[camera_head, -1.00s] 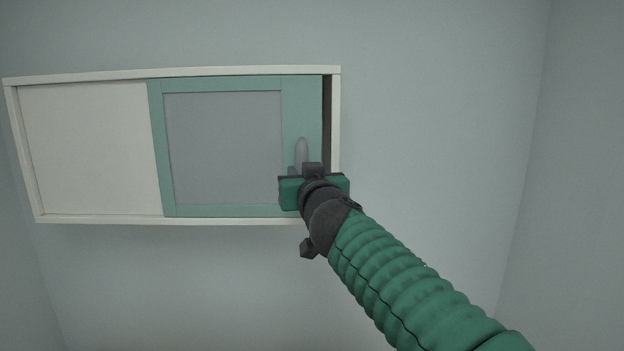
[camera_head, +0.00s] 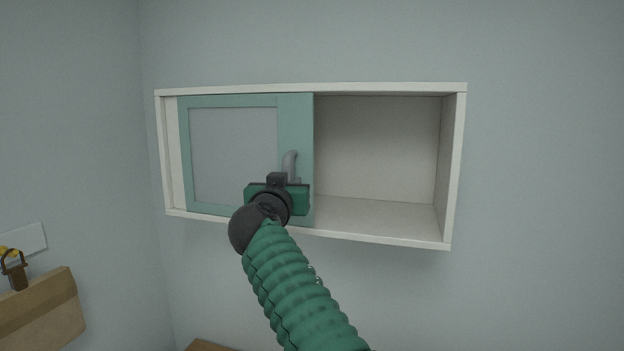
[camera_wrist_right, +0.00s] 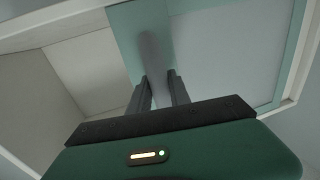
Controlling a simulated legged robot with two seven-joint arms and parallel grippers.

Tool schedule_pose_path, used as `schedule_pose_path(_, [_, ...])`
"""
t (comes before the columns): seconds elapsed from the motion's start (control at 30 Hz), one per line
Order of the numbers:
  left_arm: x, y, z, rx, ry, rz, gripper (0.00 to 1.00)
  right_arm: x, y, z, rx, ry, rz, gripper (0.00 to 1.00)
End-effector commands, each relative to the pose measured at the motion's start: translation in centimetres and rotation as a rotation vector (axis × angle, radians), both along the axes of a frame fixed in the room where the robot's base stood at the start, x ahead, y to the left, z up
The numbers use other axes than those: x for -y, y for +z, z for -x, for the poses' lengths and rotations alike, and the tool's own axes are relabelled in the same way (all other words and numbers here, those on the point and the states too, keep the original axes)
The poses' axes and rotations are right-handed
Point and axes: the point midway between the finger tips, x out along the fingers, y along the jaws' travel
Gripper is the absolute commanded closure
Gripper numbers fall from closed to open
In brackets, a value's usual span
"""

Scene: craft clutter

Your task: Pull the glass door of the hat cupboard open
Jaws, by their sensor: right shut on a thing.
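The hat cupboard (camera_head: 380,88) is a white wall box with a sliding green-framed glass door (camera_head: 233,155). The door stands over the left part of the cupboard, and the right part is open and empty inside. A grey upright handle (camera_head: 290,162) is on the door's right frame strip. My right gripper (camera_head: 284,182) is at the handle, shut on its lower part. In the right wrist view the two fingers (camera_wrist_right: 162,95) close around the handle (camera_wrist_right: 155,55), and the glass door (camera_wrist_right: 225,45) lies to the right. My left gripper is not in view.
A wooden piece (camera_head: 42,305) with a dark metal loop and something yellow is at the lower left, by a white plate (camera_head: 25,240) on the left wall. A brown edge (camera_head: 208,346) shows at the bottom. The wall right of the cupboard is bare.

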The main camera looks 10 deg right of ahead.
Motion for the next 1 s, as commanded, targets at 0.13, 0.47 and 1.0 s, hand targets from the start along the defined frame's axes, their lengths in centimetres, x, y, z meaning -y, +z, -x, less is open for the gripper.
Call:
schedule_pose_path(0.13, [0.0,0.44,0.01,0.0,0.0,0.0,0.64,-0.7,-0.15,-0.5,-0.003,0.0,0.0,1.0])
schedule_pose_path(0.47, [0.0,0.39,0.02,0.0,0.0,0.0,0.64,-0.75,-0.19,-0.54,-0.002,-0.001,0.0,1.0])
schedule_pose_path(1.0, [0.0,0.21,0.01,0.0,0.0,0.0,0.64,-0.58,0.02,-0.3,0.002,-0.001,0.001,0.55])
